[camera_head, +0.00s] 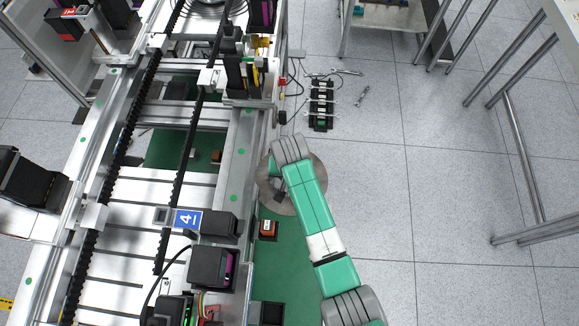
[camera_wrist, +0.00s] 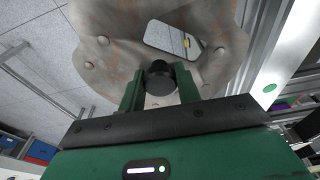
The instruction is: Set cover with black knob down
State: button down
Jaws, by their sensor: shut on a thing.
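The cover is a worn grey-brown plate with a rounded outline, bolt heads and a cut-out. In the wrist view the cover (camera_wrist: 95,28) fills the upper middle. Its black knob (camera_wrist: 159,72) stands between the two green fingers of my gripper (camera_wrist: 160,88), which is shut on it. In the head view the cover (camera_head: 267,180) is held beside the right edge of the machine frame, partly hidden under my green arm.
The metal profile frame (camera_head: 232,185) with rails and belts runs along the left. A small orange-and-black box (camera_head: 268,229) sits on the green surface below the cover. A black device (camera_head: 321,104) and tools lie on the floor. Open tiled floor lies to the right.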

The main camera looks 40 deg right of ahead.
jog(key=s+d+f+m+b, duration=0.1)
jog(key=s+d+f+b, duration=0.1)
jog(key=s+f, duration=0.8)
jog(key=n+y+b, duration=0.1)
jog(key=n+b, duration=0.2)
jog(key=n, duration=0.5)
send_over(287, 273)
notch_tip(287, 273, down, 12)
jog(key=r, duration=0.1)
jog(key=shift+t, duration=0.3)
jog(key=f+b, duration=0.2)
jog(key=f, duration=0.3)
jog(key=f+b, duration=0.1)
jog(key=f, duration=0.4)
jog(key=shift+s+f+b, duration=0.2)
jog(key=shift+f+b, duration=0.05)
jog(key=shift+b, duration=0.1)
jog(key=shift+f, duration=0.1)
jog(key=c, duration=1)
grip_release()
